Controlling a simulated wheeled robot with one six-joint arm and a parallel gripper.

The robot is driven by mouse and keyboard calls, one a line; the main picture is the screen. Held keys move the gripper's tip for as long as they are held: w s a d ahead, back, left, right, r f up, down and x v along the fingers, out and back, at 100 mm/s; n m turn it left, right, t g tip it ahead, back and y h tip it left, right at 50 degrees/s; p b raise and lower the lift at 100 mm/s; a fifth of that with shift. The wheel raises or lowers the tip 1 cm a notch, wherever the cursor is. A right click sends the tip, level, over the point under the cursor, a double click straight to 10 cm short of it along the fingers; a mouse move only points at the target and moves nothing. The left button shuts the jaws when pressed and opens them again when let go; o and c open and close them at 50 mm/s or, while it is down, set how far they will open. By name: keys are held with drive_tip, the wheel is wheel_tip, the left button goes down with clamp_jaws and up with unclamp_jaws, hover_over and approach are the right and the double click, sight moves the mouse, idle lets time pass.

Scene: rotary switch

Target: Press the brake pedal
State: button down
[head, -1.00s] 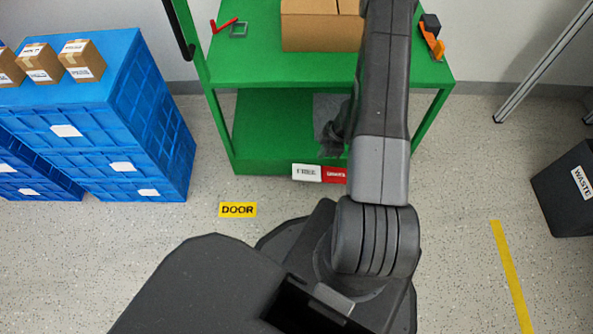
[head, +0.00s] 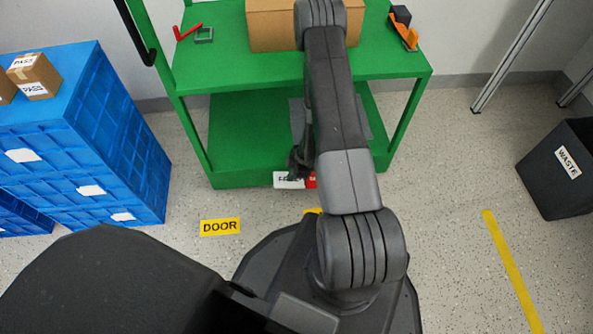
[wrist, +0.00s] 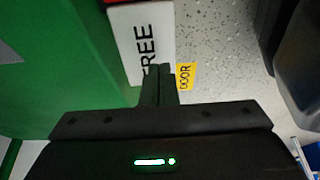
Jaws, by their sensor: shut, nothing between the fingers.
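The red brake pedal (head: 311,181) is on the front lower edge of the green cart, just right of a white pedal marked FREE (head: 287,181). My arm hides most of the red pedal in the head view. My gripper (head: 297,168) is shut and empty, close to the boundary between the two pedals. Its fingers show in the wrist view (wrist: 162,72), overlapping the FREE plate's lower right corner. I cannot tell whether they touch it.
The green cart (head: 240,130) carries a cardboard box (head: 272,28) on top. Blue crates (head: 110,150) stand at the left. A black waste bin (head: 560,185) stands at the right. A yellow DOOR label (head: 220,227) lies on clear floor.

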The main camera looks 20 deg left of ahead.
sight(286, 183)
drive_tip(key=shift+b+x, duration=0.4)
drive_tip(key=shift+x, duration=0.75)
drive_tip(key=shift+w+d+f, duration=0.1)
drive_tip(key=shift+d, duration=0.05)
drive_tip(key=shift+s+a+f+t+h+b, duration=0.3)
drive_tip(key=shift+a+f+h+b, duration=0.1)
drive_tip(key=shift+h, duration=0.1)
drive_tip(key=shift+x, duration=0.9)
drive_tip(key=shift+a, duration=0.2)
wheel_tip(286, 183, up, 14)
drive_tip(key=p, duration=0.8)
drive_tip(key=shift+s+a, duration=0.3)
drive_tip(key=shift+a, duration=0.1)
